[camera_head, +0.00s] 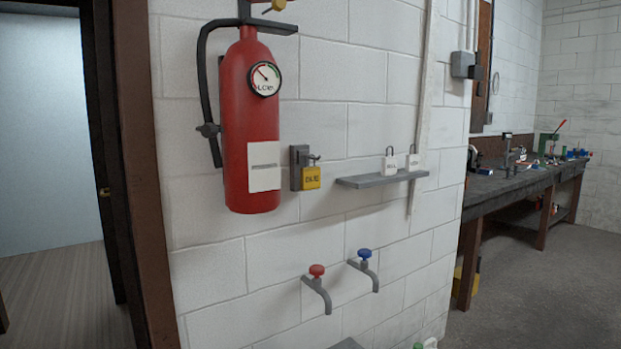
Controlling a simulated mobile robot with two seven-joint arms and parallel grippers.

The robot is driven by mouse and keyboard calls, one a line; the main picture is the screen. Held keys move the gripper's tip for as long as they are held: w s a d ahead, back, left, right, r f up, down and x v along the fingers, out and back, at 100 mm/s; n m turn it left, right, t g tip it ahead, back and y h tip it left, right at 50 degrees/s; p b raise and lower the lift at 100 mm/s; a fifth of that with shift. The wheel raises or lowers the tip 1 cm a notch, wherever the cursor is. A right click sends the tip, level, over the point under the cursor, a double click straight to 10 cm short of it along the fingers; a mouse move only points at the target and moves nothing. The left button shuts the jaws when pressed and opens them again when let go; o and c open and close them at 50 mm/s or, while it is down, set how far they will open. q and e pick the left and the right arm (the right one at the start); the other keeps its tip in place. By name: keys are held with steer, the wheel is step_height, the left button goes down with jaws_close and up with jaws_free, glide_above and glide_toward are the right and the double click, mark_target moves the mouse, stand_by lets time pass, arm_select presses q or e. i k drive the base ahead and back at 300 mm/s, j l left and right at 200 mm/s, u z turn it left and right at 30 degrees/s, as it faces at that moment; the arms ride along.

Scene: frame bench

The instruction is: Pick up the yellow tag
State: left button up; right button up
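A yellow tag (311,178) with dark lettering hangs on the white block wall. Two white tags, a left one (389,166) and a right one (412,162), with dark loops on top, stand at a narrow grey shelf further right. Neither of my grippers is in view.
The fire extinguisher (250,120) hangs close beside the yellow tag. The grey shelf (375,181) juts out to its right. A red-knobbed tap (317,285) and a blue-knobbed tap (365,266) stick out below. A cluttered workbench (490,190) stands at right.

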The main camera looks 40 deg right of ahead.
mark_target(309, 177)
steer(key=i+l+u, duration=0.1)
steer(key=l+u, duration=0.2)
steer(key=l, duration=0.65)
steer(key=l+u, duration=0.3)
steer(key=l, duration=0.65)
